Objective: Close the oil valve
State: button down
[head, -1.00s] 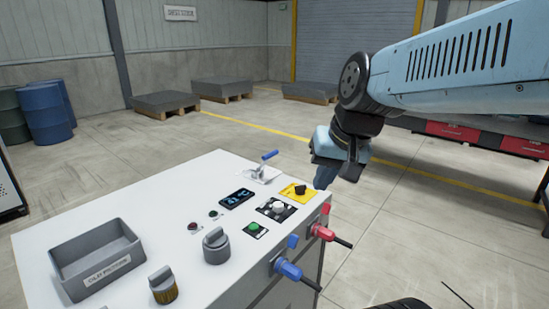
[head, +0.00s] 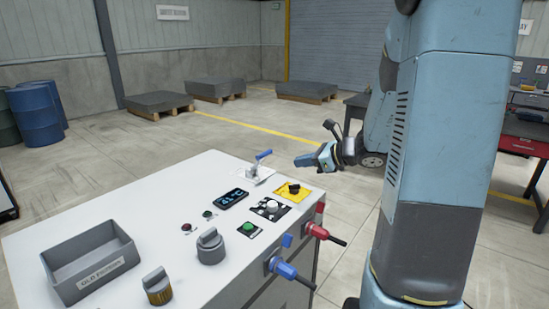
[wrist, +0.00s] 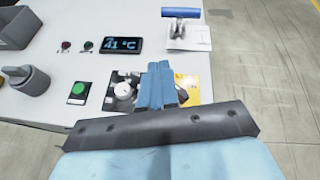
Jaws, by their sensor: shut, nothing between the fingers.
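A lever with a blue handle (head: 263,155) stands on a white plate at the far right corner of the white cabinet top. It also shows at the top of the wrist view (wrist: 181,12). A red tap (head: 317,231) and a blue tap (head: 285,269) stick out of the cabinet's right side. I cannot tell which of these is the oil valve, as the labels are unreadable. My gripper (head: 298,161) is shut and empty, pointing left beside the cabinet's far right corner. In the wrist view its blue fingers (wrist: 157,82) hide part of the yellow plate (wrist: 190,92).

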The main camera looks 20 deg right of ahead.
jog(key=d+m, duration=0.1)
jog(key=w+d+f+m+t, duration=0.1)
jog(key=w+d+m, duration=0.1)
jog(key=shift+d+f+h, duration=0.2)
jog(key=shift+f+h, duration=0.1)
jog(key=shift+a, duration=0.1)
send_near(258, 163)
jog(key=shift+w+d+f, duration=0.15)
jog(key=shift+d+f, duration=0.3)
jog(key=shift+d, duration=0.1)
jog(key=shift+w+d+f, duration=0.2)
jog(key=shift+d+f, duration=0.25)
jog(key=shift+d, duration=0.1)
jog(key=shift+w+a+r, duration=0.45)
jog(key=shift+w, duration=0.2)
jog(key=shift+w+a+r, duration=0.45)
jog(key=shift+w+a, duration=0.05)
jog(key=shift+w, duration=0.2)
jog(key=shift+a+r, duration=0.1)
jog(key=shift+a, duration=0.1)
